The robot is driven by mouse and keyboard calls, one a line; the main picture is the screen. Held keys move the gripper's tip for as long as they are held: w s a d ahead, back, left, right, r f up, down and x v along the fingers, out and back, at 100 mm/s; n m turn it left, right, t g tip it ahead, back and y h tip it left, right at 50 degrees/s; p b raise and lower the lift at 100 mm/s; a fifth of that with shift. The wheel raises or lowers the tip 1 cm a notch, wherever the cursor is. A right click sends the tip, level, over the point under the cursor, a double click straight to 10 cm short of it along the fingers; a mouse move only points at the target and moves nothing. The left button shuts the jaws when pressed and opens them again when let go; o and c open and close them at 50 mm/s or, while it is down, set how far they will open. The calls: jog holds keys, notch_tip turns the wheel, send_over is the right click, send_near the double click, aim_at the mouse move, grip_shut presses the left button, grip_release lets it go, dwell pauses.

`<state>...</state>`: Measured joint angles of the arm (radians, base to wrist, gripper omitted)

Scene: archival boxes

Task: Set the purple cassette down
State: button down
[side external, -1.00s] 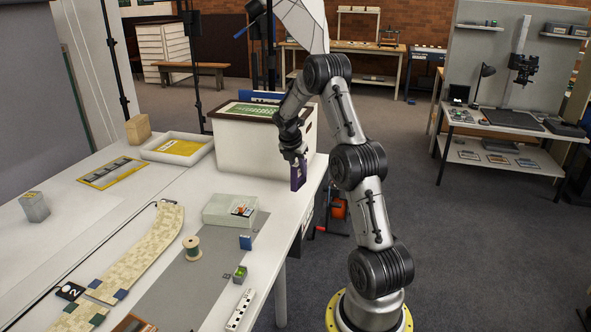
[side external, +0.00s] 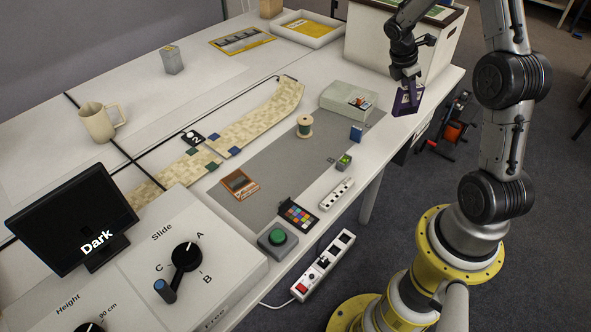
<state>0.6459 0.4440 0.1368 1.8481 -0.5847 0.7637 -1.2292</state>
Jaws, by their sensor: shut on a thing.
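The purple cassette (side external: 406,102) is between the fingers of my gripper (side external: 407,86), at the right edge of the table in the side external view. My gripper points down and is shut on the cassette. The fingers cover part of its upper side. The cassette is close to the white tabletop (side external: 432,88); I cannot tell whether it touches it.
A pale grey box (side external: 348,101) with small items on top lies left of the cassette. A large white archival box (side external: 372,40) stands behind. The grey mat (side external: 265,160) has bare room.

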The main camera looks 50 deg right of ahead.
jog(key=w+a+r+n+t, duration=0.2)
jog(key=a+n, duration=0.4)
jog(key=a, duration=2.5)
jog(key=shift+h, duration=0.3)
jog(key=shift+w+d+f, duration=0.1)
jog(key=shift+w+f, duration=2.05)
jog(key=shift+w, duration=0.25)
jog(key=shift+w+d+f, duration=0.15)
jog(key=shift+w+f, duration=2)
jog(key=shift+w, duration=0.2)
jog(key=shift+w+d+f, duration=0.1)
jog(key=shift+w+f, duration=2.05)
jog(key=shift+w, duration=0.25)
jog(key=shift+f, duration=0.15)
jog(key=c, duration=0.7)
grip_release()
